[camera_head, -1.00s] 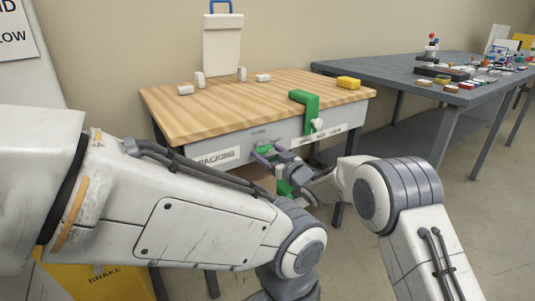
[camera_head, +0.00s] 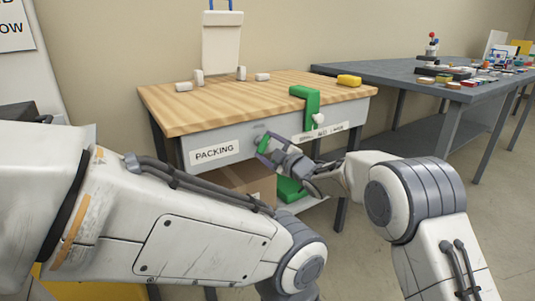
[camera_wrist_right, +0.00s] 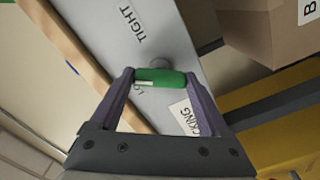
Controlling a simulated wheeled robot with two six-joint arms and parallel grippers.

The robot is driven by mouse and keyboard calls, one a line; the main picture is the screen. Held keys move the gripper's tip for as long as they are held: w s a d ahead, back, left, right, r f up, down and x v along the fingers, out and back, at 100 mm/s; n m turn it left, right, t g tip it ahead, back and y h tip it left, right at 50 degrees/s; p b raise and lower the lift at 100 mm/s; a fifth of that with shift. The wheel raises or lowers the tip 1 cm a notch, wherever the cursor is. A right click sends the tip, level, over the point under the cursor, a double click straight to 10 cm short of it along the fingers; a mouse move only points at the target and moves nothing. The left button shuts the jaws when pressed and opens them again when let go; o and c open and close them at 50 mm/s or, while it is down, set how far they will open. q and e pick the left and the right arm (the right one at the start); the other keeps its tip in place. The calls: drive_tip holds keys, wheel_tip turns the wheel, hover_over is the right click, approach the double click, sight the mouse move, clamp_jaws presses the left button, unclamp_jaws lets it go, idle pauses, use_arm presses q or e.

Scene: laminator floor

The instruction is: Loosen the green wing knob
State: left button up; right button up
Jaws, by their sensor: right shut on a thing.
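The green wing knob (camera_wrist_right: 160,78) sits on a short grey stem on the table's grey front panel. In the right wrist view it lies crosswise between the two fingers of my right gripper (camera_wrist_right: 157,85), which is shut on its ends. The printed words TIGHT (camera_wrist_right: 132,24) and a partly hidden LO... (camera_wrist_right: 138,88) are on the panel by the knob. In the head view my right gripper (camera_head: 267,148) is at the panel, and the knob shows as a small green bit (camera_head: 263,143). My left arm crosses the foreground; its gripper is out of view.
The wooden table (camera_head: 215,108) carries a green clamp (camera_head: 306,100) at its front edge, a yellow block (camera_head: 349,81) and several small white blocks. A cardboard box (camera_head: 247,180) stands below. A cluttered grey bench (camera_head: 400,72) is at right.

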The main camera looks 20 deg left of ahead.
drive_tip(key=n+b, duration=0.2)
drive_tip(key=n, duration=0.1)
drive_tip(key=shift+f+n+b, duration=0.2)
drive_tip(key=shift+n+b, duration=0.1)
drive_tip(key=shift+b, duration=0.05)
drive_tip(key=shift+r+n+b, duration=0.1)
drive_tip(key=shift+n+b, duration=1.1)
drive_tip(key=shift+n, duration=0.4)
drive_tip(key=o, duration=1.2)
